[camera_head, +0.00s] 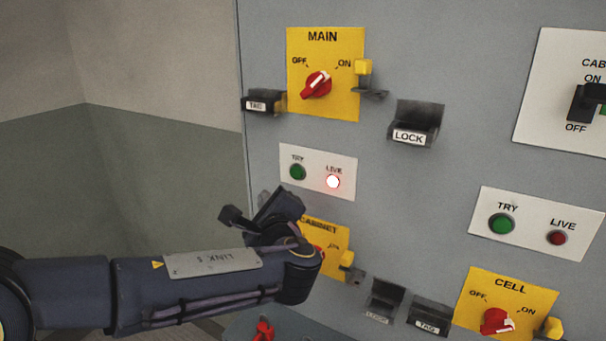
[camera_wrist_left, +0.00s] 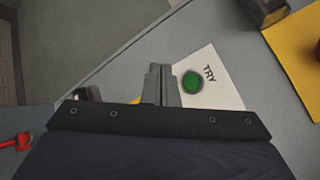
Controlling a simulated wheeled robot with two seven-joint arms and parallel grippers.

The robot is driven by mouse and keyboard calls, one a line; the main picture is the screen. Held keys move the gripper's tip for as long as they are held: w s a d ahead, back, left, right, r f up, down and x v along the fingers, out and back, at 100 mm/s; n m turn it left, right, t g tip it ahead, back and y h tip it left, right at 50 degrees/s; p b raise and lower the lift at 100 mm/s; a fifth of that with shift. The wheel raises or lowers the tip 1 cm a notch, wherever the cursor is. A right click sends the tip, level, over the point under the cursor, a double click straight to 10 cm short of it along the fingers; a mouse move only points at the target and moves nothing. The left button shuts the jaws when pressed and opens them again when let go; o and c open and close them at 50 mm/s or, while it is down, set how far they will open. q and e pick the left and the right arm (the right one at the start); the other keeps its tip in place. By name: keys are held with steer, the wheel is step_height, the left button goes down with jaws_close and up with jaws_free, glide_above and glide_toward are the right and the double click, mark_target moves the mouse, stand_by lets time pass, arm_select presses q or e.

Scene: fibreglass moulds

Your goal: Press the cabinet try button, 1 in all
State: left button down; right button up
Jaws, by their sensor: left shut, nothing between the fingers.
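A green TRY button (camera_head: 298,172) sits on a small white plate (camera_head: 315,188) below the MAIN switch. Beside it the LIVE lamp (camera_head: 333,182) glows bright. A second green TRY button (camera_head: 502,223) is on the plate at the right. My left gripper (camera_head: 277,210) is just below the left-hand TRY button, in front of the cabinet; its fingertips are hard to make out in the head view. In the left wrist view the left gripper (camera_wrist_left: 161,82) is shut and empty, with its fingers beside the green button (camera_wrist_left: 193,82). Contact cannot be told. My right gripper is out of view.
My left arm partly covers the yellow CABINET switch plate (camera_head: 333,240). The yellow MAIN plate (camera_head: 297,97), the TAG holder (camera_head: 262,103) and the LOCK holder (camera_head: 416,125) stick out nearby. The CELL plate (camera_head: 520,300) is lower right. Open space lies left of the cabinet edge.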

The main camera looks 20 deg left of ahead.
arm_select(q)
steer(key=p, duration=0.1)
glide_toward(290, 173)
steer(key=shift+s+a+x, duration=0.15)
steer(key=shift+x, duration=0.7)
steer(key=shift+s+a+x, duration=0.15)
steer(key=shift+x, duration=0.7)
steer(key=shift+s+a+x, duration=0.1)
steer(key=shift+a+x, duration=0.1)
steer(key=shift+x, duration=0.7)
steer(key=shift+f, duration=0.1)
steer(key=shift+w, duration=0.1)
steer(key=shift+w+d, duration=0.1)
steer(key=shift+w, duration=0.2)
steer(key=shift+w, duration=0.4)
stand_by(0.6)
steer(key=shift+s, duration=0.15)
steer(key=shift+s+b, duration=0.6)
steer(key=shift+s, duration=0.1)
